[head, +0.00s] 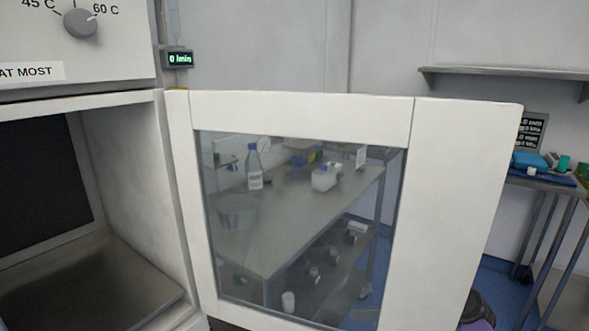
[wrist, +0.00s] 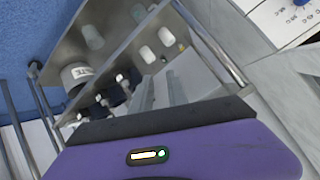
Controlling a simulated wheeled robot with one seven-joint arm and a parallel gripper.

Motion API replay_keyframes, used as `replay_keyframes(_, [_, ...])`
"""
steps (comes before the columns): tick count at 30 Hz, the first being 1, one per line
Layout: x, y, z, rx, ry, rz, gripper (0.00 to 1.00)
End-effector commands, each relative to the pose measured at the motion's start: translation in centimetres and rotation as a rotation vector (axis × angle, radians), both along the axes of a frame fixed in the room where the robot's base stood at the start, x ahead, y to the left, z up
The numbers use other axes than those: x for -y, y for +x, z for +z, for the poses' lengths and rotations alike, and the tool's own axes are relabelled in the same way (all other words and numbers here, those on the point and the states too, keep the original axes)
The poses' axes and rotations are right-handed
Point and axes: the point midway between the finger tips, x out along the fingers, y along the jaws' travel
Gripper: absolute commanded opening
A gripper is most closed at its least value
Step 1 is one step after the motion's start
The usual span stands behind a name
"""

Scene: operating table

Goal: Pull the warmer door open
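The white warmer door (head: 465,200), with a glass window (head: 300,230), stands wide open in the head view, swung out to the right of the warmer (head: 150,150). The warmer's chamber (head: 110,265) is exposed and looks empty where it shows. A door handle is not visible. A purple and black part of my arm (head: 478,308) shows at the door's lower right edge, partly hidden behind it. In the wrist view, my gripper (wrist: 160,92) has its purple body at the bottom. Its fingers are hard to make out, and I see no hold on the door.
Through the glass, a metal table (head: 290,215) holds a bottle (head: 254,168) and other items. A side table with blue items (head: 530,160) stands at right, below a wall shelf (head: 500,72). Blue floor (wrist: 30,35) shows in the wrist view, beside a metal shelf unit with several containers.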

Motion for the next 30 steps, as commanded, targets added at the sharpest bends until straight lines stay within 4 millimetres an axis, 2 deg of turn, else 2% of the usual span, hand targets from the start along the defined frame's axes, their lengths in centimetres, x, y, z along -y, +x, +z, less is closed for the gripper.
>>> replay_keyframes(1, [-0.7, -1.4, -2.6, -0.012, -0.002, -0.038, 0.2])
replay_keyframes(6, [-1.8, -5.5, -9.0, -0.027, -0.025, -0.174, 0.2])
replay_keyframes(12, [-2.4, -11.9, -14.6, -0.026, -0.059, -0.326, 0.2])
replay_keyframes(15, [-2.4, -15.4, -16.4, -0.017, -0.08, -0.397, 0.2])
replay_keyframes(19, [-2.1, -20.3, -17.9, 0.004, -0.108, -0.482, 0.2])
replay_keyframes(23, [-1.5, -25.4, -18.4, 0.032, -0.139, -0.558, 0.2])
replay_keyframes(26, [-1.0, -29.4, -17.9, 0.062, -0.163, -0.609, 0.2])
replay_keyframes(30, [0.0, -34.7, -16.2, 0.114, -0.195, -0.67, 0.2])
